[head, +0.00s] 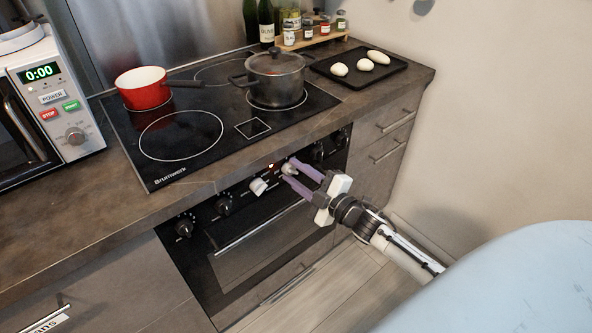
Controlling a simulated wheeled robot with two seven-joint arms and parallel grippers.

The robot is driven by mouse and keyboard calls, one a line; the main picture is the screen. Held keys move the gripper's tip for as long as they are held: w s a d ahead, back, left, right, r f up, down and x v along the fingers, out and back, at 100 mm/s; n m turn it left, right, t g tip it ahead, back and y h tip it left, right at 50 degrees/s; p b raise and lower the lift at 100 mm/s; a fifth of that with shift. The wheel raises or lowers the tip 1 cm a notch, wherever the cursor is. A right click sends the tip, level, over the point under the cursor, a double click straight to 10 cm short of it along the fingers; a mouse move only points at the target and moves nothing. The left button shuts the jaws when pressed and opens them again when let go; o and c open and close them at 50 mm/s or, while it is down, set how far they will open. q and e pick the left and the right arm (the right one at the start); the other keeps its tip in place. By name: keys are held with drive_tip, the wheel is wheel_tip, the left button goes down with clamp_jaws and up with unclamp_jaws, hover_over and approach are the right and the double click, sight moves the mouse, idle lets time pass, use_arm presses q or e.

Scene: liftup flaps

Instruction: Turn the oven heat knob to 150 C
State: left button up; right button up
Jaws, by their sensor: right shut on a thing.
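The oven (262,240) is built in under the cooktop, its door closed and its knobs in a row along the front panel. Two of the knobs are white: one white knob (258,186) stands free, and the other white knob (287,169) is between the purple fingertips of my right gripper (288,171). My right gripper is shut on that knob, its arm coming from the lower right. The fingers partly hide the knob, and its markings are too small to read. A small orange light shows just above the panel knobs. My left gripper is out of view.
A red pot (143,89) and a dark lidded pot (275,77) stand on the cooktop (180,160). A black tray (385,78) with white items is at the right. A microwave (75,110) stands at left. Black knobs flank the white ones. The floor before the oven is clear.

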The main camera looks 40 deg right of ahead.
drive_tip(key=m+p, duration=0.1)
drive_tip(key=m, duration=0.4)
drive_tip(key=shift+d, duration=0.1)
drive_tip(key=shift+m, duration=0.4)
drive_tip(key=o, duration=1)
drive_tip(key=shift+o, duration=0.2)
drive_tip(key=shift+s, duration=0.1)
drive_tip(key=s+d, duration=0.1)
drive_tip(key=s, duration=0.9)
drive_tip(key=shift+d+p, duration=0.2)
drive_tip(key=shift+p, duration=0.1)
drive_tip(key=shift+a, duration=0.1)
